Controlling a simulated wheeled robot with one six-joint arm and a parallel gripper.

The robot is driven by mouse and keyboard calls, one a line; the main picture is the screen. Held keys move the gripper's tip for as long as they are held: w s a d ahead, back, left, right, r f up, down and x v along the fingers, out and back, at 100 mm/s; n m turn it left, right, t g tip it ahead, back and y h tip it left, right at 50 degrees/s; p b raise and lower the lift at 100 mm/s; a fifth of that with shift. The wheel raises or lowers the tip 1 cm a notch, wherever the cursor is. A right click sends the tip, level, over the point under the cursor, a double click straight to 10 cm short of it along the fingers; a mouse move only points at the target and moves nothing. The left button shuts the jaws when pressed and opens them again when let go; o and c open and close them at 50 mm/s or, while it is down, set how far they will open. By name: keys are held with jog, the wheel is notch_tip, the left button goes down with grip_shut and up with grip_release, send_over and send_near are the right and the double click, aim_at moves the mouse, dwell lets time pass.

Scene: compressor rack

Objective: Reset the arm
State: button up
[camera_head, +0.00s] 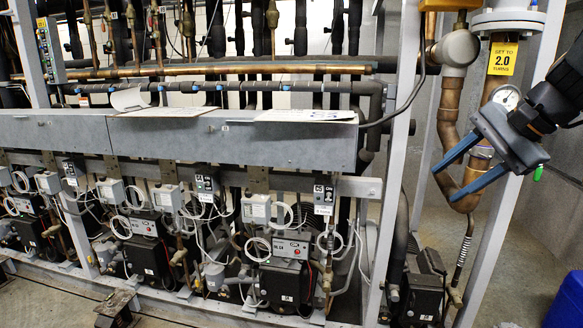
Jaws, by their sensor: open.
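My gripper (462,168) is in the right part of the head view, with its two blue-grey fingers pointing down and to the left. The fingers are spread apart with nothing between them. They appear in front of a copper pipe (447,125) that bends at the bottom. I cannot tell the distance between the fingers and the pipe. My arm comes in from the right edge of the view.
A yellow tag reading "SET TO 2.0 TURNS" (502,59) hangs above a round gauge (507,97). The compressor rack with its grey beam (180,137) fills the left and middle. A blue container (567,300) stands at the lower right. Bare wall shows right of the frame post.

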jog(key=s+a+f+n+g+h, duration=0.1)
jog(key=s+a+f+n, duration=0.3)
jog(key=f, duration=0.4)
jog(key=s+a+f+n+g+h, duration=0.2)
jog(key=s+a+f+n, duration=0.3)
jog(key=f, duration=0.3)
jog(key=s+a+f+n+g+h, duration=0.1)
jog(key=s+a+f+n, duration=0.3)
jog(key=f, duration=0.4)
jog(key=shift+s+a+g+h, duration=0.3)
jog(key=shift+s+a+g, duration=0.2)
jog(key=shift+a+g, duration=0.45)
